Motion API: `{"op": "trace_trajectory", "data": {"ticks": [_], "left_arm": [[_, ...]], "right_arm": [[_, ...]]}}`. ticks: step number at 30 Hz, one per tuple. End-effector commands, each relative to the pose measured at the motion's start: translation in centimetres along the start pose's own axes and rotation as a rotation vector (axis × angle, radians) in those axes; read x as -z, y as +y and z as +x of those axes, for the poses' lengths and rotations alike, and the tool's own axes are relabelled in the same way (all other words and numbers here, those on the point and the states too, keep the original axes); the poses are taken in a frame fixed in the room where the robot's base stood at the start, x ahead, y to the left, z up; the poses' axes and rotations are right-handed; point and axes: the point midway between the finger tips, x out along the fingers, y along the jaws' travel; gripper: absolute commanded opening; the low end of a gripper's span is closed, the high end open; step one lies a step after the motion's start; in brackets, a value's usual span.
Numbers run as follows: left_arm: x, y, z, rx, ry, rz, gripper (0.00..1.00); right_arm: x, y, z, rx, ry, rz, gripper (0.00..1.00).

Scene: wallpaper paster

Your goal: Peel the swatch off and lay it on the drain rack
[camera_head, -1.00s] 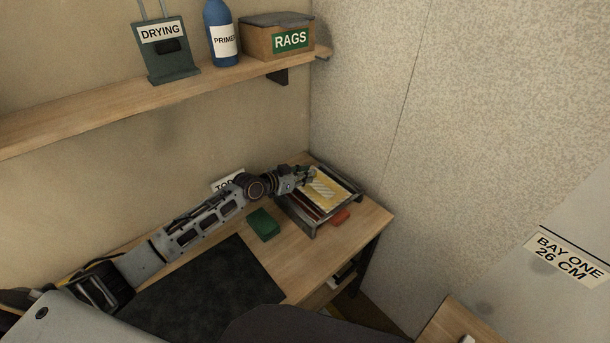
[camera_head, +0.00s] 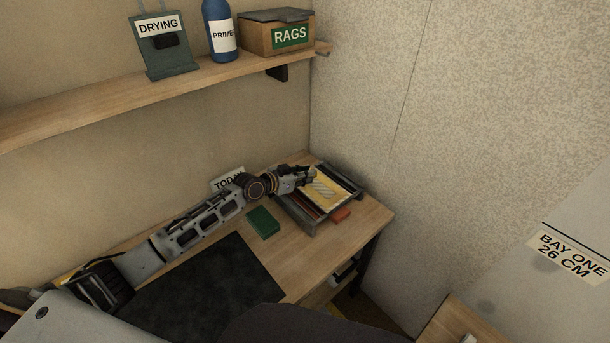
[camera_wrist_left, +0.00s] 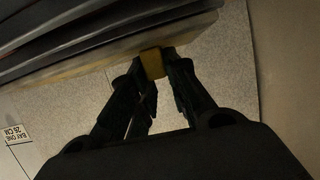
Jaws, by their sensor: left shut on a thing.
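A yellow swatch with a pale striped patch (camera_head: 326,190) lies on a dark-framed rack or tray (camera_head: 346,204) at the right end of the bench. My left gripper (camera_head: 309,177) is at the swatch's upper left edge. In the left wrist view, the left gripper (camera_wrist_left: 152,68) is shut on a small yellow piece (camera_wrist_left: 152,62) at the edge of a layered stack. I cannot tell how much of the swatch is lifted. My right gripper is not in view.
A dark mat (camera_head: 205,290) covers the bench's front. A shelf (camera_head: 110,98) above holds a drying holder (camera_head: 165,45), a primer bottle (camera_head: 221,32) and a rag box (camera_head: 278,36). A wall stands close right.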

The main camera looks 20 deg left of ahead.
Motion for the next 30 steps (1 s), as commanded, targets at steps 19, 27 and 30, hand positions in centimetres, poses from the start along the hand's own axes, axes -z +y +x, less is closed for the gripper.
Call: {"op": "trace_trajectory", "data": {"ticks": [19,27,30], "left_arm": [[-0.1,0.0,0.0,0.000,-0.001,0.000,0.42],[-0.2,-0.1,-0.9,0.001,-0.001,-0.001,0.42],[-0.2,-0.1,-1.6,0.001,-0.001,0.000,0.42]], "right_arm": [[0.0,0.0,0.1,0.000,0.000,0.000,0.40],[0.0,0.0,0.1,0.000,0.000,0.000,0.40],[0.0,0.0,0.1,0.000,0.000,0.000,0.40]]}}
